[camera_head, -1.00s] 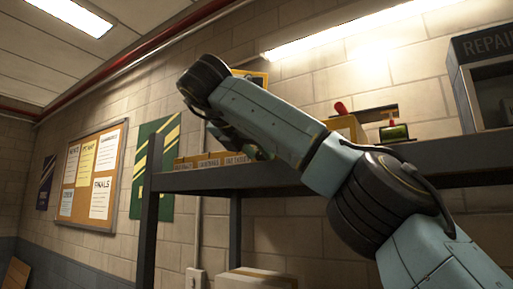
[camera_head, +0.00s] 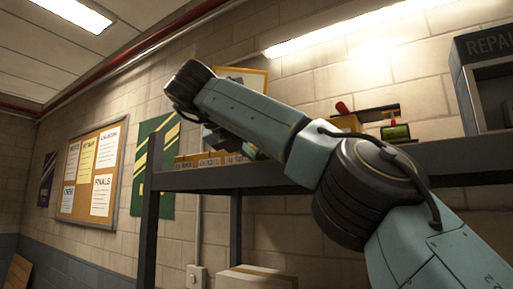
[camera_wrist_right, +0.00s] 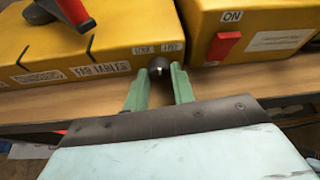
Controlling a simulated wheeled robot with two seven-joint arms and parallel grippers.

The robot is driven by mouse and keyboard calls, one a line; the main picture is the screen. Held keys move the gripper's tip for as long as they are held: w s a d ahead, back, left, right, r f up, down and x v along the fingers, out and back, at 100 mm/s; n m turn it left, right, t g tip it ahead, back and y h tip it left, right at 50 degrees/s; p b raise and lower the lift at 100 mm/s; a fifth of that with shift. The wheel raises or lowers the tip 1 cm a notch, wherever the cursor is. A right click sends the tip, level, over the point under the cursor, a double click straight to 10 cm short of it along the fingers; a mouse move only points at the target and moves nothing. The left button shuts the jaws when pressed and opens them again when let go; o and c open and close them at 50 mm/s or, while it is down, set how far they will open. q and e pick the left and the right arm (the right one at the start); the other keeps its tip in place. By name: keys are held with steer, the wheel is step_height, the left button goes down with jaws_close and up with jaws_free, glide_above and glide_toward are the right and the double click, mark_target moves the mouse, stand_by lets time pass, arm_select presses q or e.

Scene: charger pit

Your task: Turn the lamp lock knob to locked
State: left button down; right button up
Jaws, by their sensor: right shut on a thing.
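The lamp lock knob (camera_wrist_right: 158,66) is a small dark round knob on the front of a yellow box (camera_wrist_right: 115,38) in the right wrist view. Small white labels sit beside it, too blurred to read surely. My right gripper (camera_wrist_right: 158,76) has its two green fingers on either side of the knob and is shut on it. The finger tips hide part of the knob, so its setting cannot be told. In the head view my right gripper (camera_head: 222,140) is partly hidden behind my own arm above the shelf. My left gripper is in neither view.
A second yellow box with a red switch (camera_wrist_right: 223,46) marked ON stands just right of the knob. A red-handled lever (camera_wrist_right: 75,12) rises from the first box. In the head view are the dark shelf (camera_head: 420,160), a green cylinder (camera_head: 395,132) and a repair cabinet (camera_head: 465,90).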

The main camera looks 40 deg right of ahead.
steer(key=shift+r, duration=0.1)
steer(key=o, duration=0.7)
steer(key=p+v, duration=0.1)
steer(key=v, duration=1.2)
steer(key=shift+a, duration=0.2)
